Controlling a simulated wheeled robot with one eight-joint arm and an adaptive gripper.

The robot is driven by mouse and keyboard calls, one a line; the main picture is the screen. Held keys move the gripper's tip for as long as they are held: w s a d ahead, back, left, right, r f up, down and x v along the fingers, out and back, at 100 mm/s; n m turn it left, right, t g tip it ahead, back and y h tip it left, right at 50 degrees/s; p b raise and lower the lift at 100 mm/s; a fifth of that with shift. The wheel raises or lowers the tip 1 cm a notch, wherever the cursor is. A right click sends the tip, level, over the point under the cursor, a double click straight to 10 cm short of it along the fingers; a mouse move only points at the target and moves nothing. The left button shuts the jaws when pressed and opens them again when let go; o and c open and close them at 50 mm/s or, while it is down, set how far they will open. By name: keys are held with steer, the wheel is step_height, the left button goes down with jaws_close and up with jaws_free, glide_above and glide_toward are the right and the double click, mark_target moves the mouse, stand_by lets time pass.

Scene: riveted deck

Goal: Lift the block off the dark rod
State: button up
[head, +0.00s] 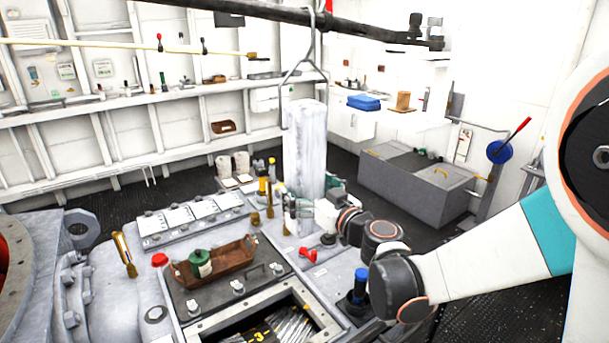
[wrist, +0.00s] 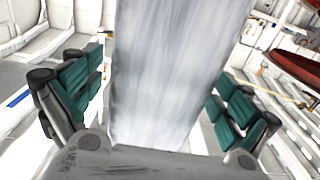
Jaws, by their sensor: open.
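The block (head: 304,150) is a tall, pale grey-white slab standing upright in the middle of the head view. A grey wire hanger (head: 303,68) runs from its top up to the dark rod (head: 330,21), which crosses the top of the view. My gripper (head: 305,205) is at the block's lower part. In the wrist view, the block (wrist: 172,70) fills the middle between the teal finger pads of my gripper (wrist: 160,93). The jaws are open, with visible gaps on both sides of the block. The rod is out of the wrist view.
A grey machine deck lies below, with a brown tray (head: 216,262) holding a green-topped item, brass-coloured fittings and a red knob (head: 307,254). A thinner yellow pole (head: 120,45) crosses at upper left. A grey chest (head: 415,185) stands behind at right. Dark floor lies between.

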steer(key=shift+w+a, duration=0.2)
steer(key=shift+w, duration=0.1)
steer(key=c, duration=1.8)
